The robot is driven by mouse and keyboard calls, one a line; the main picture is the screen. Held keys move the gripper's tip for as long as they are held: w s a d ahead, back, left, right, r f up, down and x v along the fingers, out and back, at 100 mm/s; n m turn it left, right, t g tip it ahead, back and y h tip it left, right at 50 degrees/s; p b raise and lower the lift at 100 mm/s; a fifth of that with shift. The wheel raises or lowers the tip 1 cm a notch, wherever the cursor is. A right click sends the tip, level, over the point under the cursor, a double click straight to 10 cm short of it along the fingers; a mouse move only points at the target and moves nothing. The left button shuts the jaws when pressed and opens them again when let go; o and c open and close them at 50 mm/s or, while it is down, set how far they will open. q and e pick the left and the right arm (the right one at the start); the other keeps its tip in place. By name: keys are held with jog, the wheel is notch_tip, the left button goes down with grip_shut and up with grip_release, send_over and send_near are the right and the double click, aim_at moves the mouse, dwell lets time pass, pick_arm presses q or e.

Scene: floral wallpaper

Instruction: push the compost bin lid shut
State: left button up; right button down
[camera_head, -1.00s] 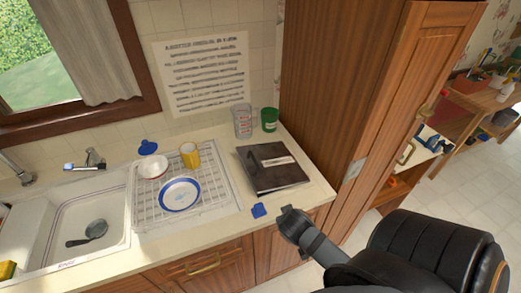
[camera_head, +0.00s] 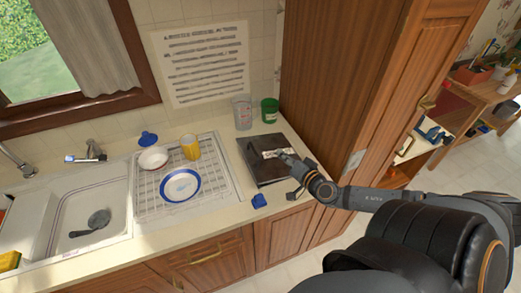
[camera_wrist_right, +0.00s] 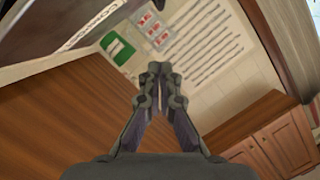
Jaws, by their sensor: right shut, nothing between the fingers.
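The compost bin (camera_head: 262,169) is a dark, low box with a white label, on the counter right of the dish rack. Its labelled dark panel (camera_wrist_right: 45,30) also shows at the upper left of the right wrist view. I cannot tell how far the lid stands open. My right gripper (camera_head: 285,159) reaches in from the right over the bin's right part and hides some of it. In the right wrist view its fingers (camera_wrist_right: 160,72) are together and empty, to the right of the panel. Contact with the bin cannot be made out. My left gripper is not in view.
A measuring jug (camera_head: 242,112) and a green container (camera_head: 269,110) stand behind the bin. A tall wooden cabinet (camera_head: 330,80) rises close at its right. A small blue object (camera_head: 259,200) lies at the counter's front. The dish rack (camera_head: 218,190) is at the left.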

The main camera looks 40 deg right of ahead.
jog(key=b, duration=0.5)
send_over(262, 160)
jog(key=s+d, duration=0.2)
jog(key=s, duration=0.1)
jog(key=shift+w+f, duration=0.15)
jog(key=shift+f, duration=0.65)
jog(key=shift+w+p, duration=0.4)
jog(key=shift+w, duration=0.85)
jog(key=shift+w+a+f+p, duration=0.2)
jog(key=shift+a+f+p, duration=0.4)
jog(key=shift+a+f, duration=0.7)
jog(key=shift+f, duration=0.2)
jog(key=shift+f, duration=0.1)
